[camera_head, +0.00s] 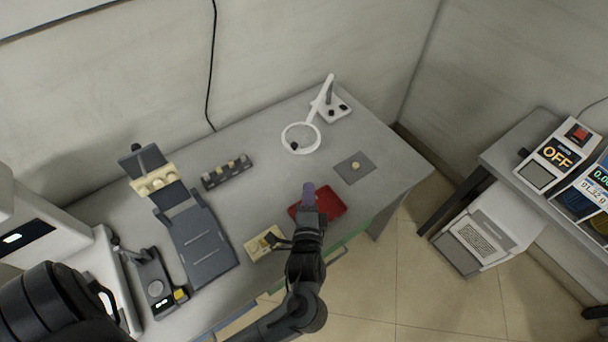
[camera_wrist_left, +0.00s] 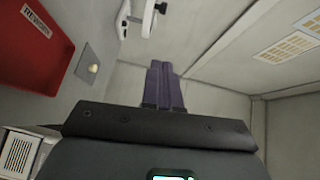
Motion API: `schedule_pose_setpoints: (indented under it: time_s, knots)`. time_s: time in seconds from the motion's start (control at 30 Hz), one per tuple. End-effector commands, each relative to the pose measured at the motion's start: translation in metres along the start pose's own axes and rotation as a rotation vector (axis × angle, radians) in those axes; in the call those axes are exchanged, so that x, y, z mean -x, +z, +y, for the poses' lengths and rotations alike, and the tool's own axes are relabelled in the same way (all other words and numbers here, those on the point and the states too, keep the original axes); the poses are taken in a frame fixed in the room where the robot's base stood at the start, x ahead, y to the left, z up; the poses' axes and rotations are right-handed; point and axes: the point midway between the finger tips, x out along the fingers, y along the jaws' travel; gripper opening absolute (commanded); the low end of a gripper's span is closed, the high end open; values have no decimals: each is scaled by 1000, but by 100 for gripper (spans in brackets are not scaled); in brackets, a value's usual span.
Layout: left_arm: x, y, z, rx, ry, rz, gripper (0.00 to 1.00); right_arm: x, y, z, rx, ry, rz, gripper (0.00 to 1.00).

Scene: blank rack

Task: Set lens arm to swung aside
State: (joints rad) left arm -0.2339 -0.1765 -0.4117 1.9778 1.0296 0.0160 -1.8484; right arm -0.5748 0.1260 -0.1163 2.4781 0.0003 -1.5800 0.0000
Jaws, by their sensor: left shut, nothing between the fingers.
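The white lens arm (camera_head: 319,104) stands at the back right of the grey table, with its ring lens (camera_head: 300,138) reaching out toward the left front over the table top. In the left wrist view, part of the white lens arm (camera_wrist_left: 148,18) shows at the top, beyond the fingertips. My left gripper (camera_head: 308,190) is above the red tray, in front of the lens and apart from it. Its purple fingers are together and empty, and they also show in the left wrist view (camera_wrist_left: 164,84). My right gripper is in neither view.
A red tray (camera_head: 332,203) lies below my left gripper. A dark grey pad (camera_head: 365,174) with a small pale knob (camera_head: 355,166) lies right of it. A dark rack (camera_head: 228,177), a grey sloped fixture (camera_head: 203,245) and a beige block (camera_head: 257,247) stand to the left. Bare table surrounds the lens.

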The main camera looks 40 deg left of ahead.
Motion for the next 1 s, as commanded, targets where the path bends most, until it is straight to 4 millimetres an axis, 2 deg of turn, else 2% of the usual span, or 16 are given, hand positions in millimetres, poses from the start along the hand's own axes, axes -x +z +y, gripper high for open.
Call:
schedule_pose_setpoints:
  time_s: [0.17,0.63,0.8,1.0]
  knots:
    - [-18,0,0,-1,-5,1,0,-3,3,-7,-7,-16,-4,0]
    - [-102,0,0,-1,-6,1,0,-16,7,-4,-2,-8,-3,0]
    - [-116,18,0,-2,-5,1,0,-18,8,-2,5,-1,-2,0]
    - [-124,26,-1,-2,-4,2,0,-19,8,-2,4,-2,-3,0]
